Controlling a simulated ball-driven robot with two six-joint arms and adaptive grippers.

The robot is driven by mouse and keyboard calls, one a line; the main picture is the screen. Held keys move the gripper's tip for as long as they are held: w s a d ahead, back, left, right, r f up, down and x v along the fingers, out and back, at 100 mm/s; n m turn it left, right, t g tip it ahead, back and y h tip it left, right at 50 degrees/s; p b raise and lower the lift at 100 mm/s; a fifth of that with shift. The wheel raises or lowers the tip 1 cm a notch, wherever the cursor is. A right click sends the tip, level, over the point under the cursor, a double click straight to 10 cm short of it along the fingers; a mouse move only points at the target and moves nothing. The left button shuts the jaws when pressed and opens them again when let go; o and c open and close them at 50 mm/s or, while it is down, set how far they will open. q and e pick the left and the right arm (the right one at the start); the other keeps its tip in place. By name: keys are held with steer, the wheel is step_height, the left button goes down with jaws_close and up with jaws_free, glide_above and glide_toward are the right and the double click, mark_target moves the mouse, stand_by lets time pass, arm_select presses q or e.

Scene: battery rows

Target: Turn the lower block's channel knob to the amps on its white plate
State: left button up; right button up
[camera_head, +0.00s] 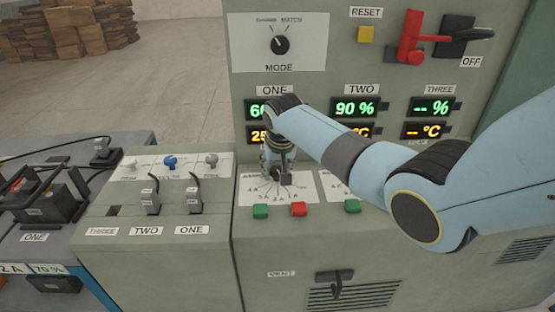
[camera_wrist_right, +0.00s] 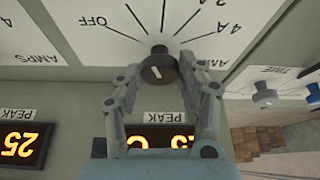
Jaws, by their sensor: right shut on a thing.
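My right gripper (camera_head: 277,168) reaches down onto the left amps dial on the sloping front of the grey cabinet, below the display marked ONE. In the right wrist view its two fingers (camera_wrist_right: 158,76) are closed around the dark round knob (camera_wrist_right: 158,68). The knob sits on a white plate (camera_wrist_right: 110,35) with upside-down marks reading OFF, 4 A and AMPS. A pale mark shows on the knob face, but I cannot tell which figure it points to. White plates reading 2 A (camera_head: 12,268) and 70 % (camera_head: 47,269) show at lower left. My left gripper is not in view.
A second amps dial plate (camera_head: 338,187) is partly hidden by my right arm. Green (camera_head: 260,210) and red (camera_head: 298,209) buttons lie just below the dial. The mode knob (camera_head: 280,45), red lever (camera_head: 410,42) and two switches on the left box (camera_head: 150,200) stand nearby.

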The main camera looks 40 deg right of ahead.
steer(key=shift+a+m+g, duration=0.1)
steer(key=shift+m+g, duration=0.2)
steer(key=shift+m, duration=0.5)
steer(key=shift+m+h, duration=0.6)
steer(key=shift+m, duration=0.6)
steer(key=shift+g, duration=0.3)
steer(key=o, duration=1.1)
steer(key=shift+o, duration=0.2)
steer(key=v, duration=1.2)
